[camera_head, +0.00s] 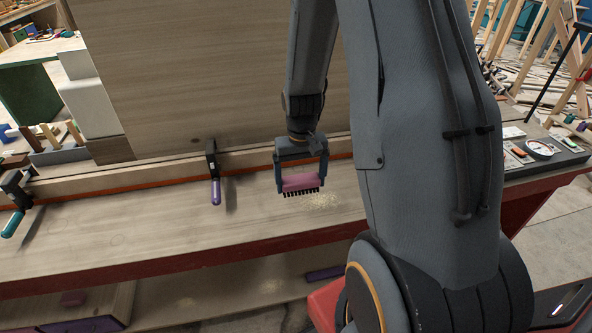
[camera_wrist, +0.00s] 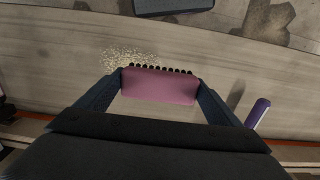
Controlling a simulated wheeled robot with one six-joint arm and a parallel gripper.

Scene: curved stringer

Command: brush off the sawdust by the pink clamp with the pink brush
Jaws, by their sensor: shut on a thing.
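My gripper (camera_head: 301,186) is shut on the pink brush (camera_head: 299,180), its fingers at the brush's two ends. The brush's dark bristles face the bench top, close above or on it; I cannot tell if they touch. In the wrist view the brush (camera_wrist: 160,87) lies between the fingers. Pale sawdust (camera_head: 323,201) is spread on the wood just right of the brush. In the wrist view the sawdust (camera_wrist: 127,58) lies beyond the bristles, toward the left. I see no pink clamp; my arm hides part of the bench to the right.
A clamp with a purple handle (camera_head: 215,190) stands left of the brush on the curved rail. A teal-handled clamp (camera_head: 13,222) is at the far left. A tall wooden panel (camera_head: 190,75) rises behind. The bench top (camera_head: 120,235) between the clamps is clear.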

